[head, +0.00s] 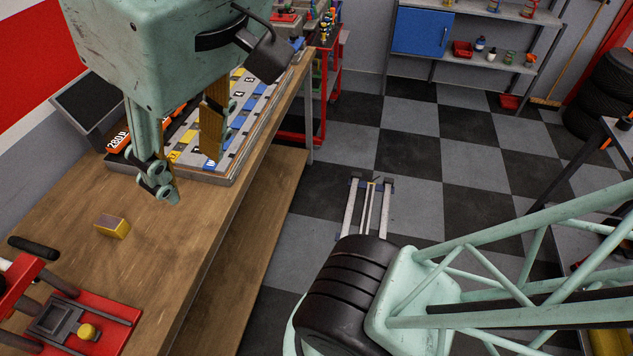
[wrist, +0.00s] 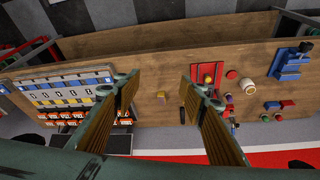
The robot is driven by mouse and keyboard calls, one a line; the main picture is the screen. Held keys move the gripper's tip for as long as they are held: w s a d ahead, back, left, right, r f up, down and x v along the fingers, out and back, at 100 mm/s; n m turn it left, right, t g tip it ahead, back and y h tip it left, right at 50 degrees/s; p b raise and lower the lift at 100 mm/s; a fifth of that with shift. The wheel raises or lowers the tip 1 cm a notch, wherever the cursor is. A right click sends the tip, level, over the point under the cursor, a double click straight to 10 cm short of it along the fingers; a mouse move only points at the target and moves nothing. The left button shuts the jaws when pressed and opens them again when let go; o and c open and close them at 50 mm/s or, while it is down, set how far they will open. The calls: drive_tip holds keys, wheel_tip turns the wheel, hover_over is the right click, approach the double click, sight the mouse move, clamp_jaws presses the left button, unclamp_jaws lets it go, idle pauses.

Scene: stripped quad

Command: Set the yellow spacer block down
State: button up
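The yellow spacer block (head: 112,226) rests on the bare wooden bench top (head: 175,255), with a duller grey-brown top face. In the wrist view the small yellow block (wrist: 161,97) lies on the wood, seen through the gap between the fingers. My gripper (head: 190,175) is open and empty, above the bench and up and to the right of the block in the head view. In the wrist view its two fingers (wrist: 155,90) stand wide apart, and neither touches the block.
A tray of blue, yellow and grey pieces (head: 232,177) lies on the bench beyond the gripper. A red fixture with a yellow knob (head: 87,331) stands at the near left. A dark-screened box (head: 92,100) stands at the wall. Bare wood surrounds the block.

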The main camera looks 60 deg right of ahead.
drive_tip(key=shift+s+f, duration=0.35)
drive_tip(key=shift+f, duration=0.05)
drive_tip(key=shift+o, duration=0.9)
drive_tip(key=o, duration=0.6)
drive_tip(key=shift+w, duration=0.1)
